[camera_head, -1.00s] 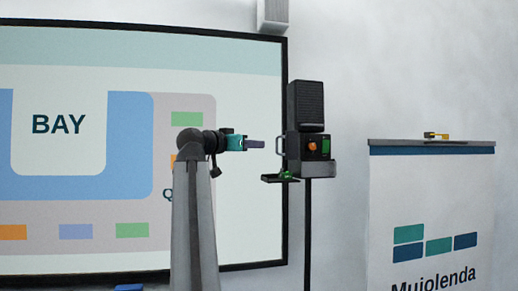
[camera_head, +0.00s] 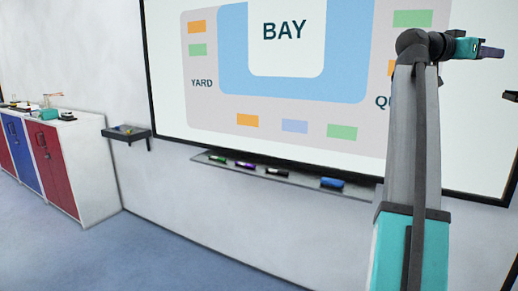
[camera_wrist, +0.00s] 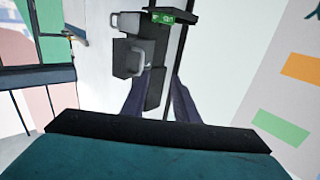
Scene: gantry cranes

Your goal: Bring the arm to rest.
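My arm (camera_head: 412,150) rises at the right of the head view, a grey link above a teal section. It bends at the top, and my gripper (camera_head: 491,53) points to the right in front of the whiteboard. In the wrist view, the two dark fingers of my gripper (camera_wrist: 158,95) stand apart with nothing held between them. A dark device on a pole (camera_wrist: 155,35) with a green patch shows beyond the fingers. I cannot tell the exact distance to it.
The whiteboard (camera_head: 290,125) hangs behind the arm, with a marker ledge (camera_head: 220,162) below it. A small wall shelf (camera_head: 118,133) is to its left. Red and blue cabinets (camera_head: 50,165) with items on top stand at the far left. The floor (camera_head: 130,255) in front is clear.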

